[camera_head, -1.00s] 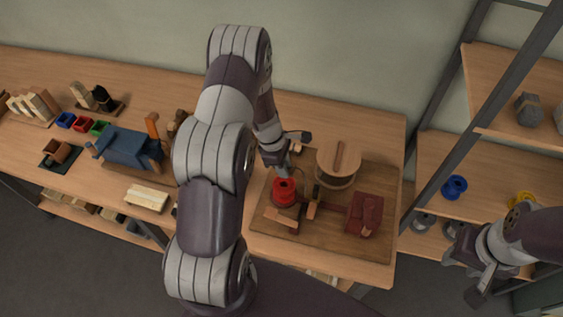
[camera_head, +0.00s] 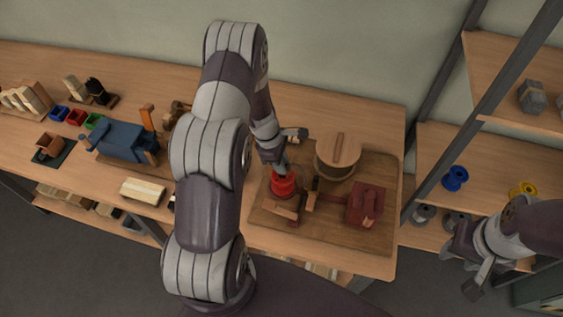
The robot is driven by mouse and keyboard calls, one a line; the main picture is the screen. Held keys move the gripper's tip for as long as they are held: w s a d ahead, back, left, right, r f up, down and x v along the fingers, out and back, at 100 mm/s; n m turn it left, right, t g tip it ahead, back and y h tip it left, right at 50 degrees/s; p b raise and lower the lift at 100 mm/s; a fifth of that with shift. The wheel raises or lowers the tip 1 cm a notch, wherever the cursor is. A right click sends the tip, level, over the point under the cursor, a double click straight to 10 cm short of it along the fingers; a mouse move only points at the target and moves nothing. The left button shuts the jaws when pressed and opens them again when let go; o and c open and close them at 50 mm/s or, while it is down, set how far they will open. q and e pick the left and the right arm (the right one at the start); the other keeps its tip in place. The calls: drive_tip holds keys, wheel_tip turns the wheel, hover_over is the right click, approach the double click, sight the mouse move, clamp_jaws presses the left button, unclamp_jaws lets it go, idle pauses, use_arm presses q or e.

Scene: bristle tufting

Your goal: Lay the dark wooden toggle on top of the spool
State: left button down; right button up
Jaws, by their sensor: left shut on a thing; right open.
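The red spool (camera_head: 284,186) stands upright on the wooden board (camera_head: 330,233), toward its left side. My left gripper (camera_head: 281,169) points down at the top of the spool. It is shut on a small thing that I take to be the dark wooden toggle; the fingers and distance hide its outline. I cannot tell whether the thing touches the spool. My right gripper (camera_head: 472,275) is open and empty at the lower right, away from the table.
Close to the spool on the board are a wooden block (camera_head: 286,209), a round wooden piece (camera_head: 338,150) and a dark red box (camera_head: 365,204). A blue apparatus (camera_head: 125,142) stands further left. Shelves with a blue spool (camera_head: 455,178) are at the right.

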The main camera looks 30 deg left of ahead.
use_arm(q)
drive_tip(key=shift+d+f+b, duration=0.15)
drive_tip(key=shift+f+b, duration=0.25)
drive_tip(key=shift+f, duration=0.1)
drive_tip(key=shift+f, duration=0.1)
idle(0.5)
drive_tip(key=shift+f+b, duration=0.5)
drive_tip(key=shift+f, duration=0.15)
drive_tip(key=shift+f, duration=0.25)
drive_tip(key=c, duration=0.9)
unclamp_jaws()
drive_tip(key=shift+c, duration=0.2)
